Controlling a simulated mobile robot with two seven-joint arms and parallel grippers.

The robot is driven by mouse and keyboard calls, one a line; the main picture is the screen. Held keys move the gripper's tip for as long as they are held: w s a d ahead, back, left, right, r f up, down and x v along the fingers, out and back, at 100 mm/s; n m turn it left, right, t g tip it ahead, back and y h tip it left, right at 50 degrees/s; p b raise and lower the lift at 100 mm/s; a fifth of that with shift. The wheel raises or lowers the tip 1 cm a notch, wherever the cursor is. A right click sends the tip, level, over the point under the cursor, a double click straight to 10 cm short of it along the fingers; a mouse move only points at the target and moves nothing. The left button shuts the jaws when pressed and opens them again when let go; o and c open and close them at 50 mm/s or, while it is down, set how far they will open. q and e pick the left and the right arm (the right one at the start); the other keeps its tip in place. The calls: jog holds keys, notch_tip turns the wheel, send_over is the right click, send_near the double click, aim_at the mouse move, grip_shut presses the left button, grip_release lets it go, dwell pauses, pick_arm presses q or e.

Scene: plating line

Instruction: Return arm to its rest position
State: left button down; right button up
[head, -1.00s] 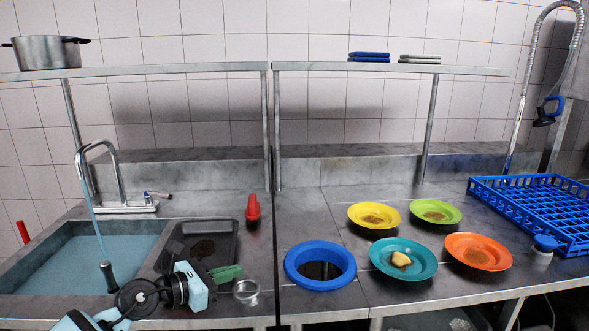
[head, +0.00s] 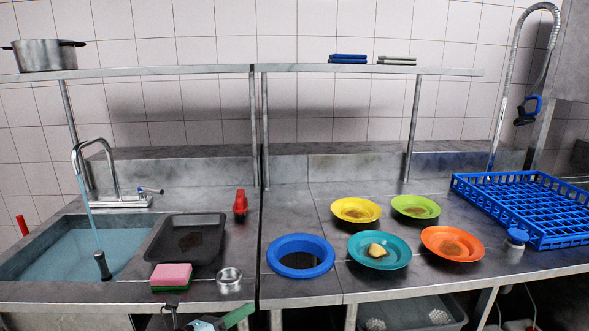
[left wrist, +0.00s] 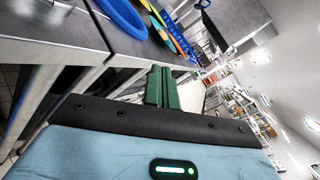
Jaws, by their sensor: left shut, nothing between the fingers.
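My left gripper (head: 238,316) is at the bottom edge of the head view, below the counter's front edge. Its green fingers are together with nothing between them, and they also show shut in the left wrist view (left wrist: 163,88). Part of the left arm is cut off by the picture's bottom edge. My right gripper is not in view.
On the counter are a pink-and-green sponge (head: 171,276), a metal cup (head: 229,280), a dark tray (head: 157,252), a red bottle (head: 240,203), a blue ring (head: 330,258), several dirty plates (head: 399,258) and a blue rack (head: 468,197). The sink (head: 40,262) holds water.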

pick_arm(q)
jog(key=s+a+f+m+g+y, duration=0.1)
jog(key=s+a+f+m+y, duration=0.2)
jog(key=s+f+m, duration=0.5)
jog(key=s+a+f+m+g+y+p, duration=0.1)
jog(key=s+a+f+m+y, duration=0.2)
jog(key=s+f+m, duration=0.5)
jog(key=s+a+f+m+g+y+p, duration=0.1)
jog(key=s+a+f+m+y, duration=0.2)
jog(key=s+m, duration=1.6)
jog(key=s+f+y, duration=0.2)
jog(key=s+f, duration=0.2)
jog(key=f, duration=0.1)
jog(key=shift+s+f+m, duration=0.4)
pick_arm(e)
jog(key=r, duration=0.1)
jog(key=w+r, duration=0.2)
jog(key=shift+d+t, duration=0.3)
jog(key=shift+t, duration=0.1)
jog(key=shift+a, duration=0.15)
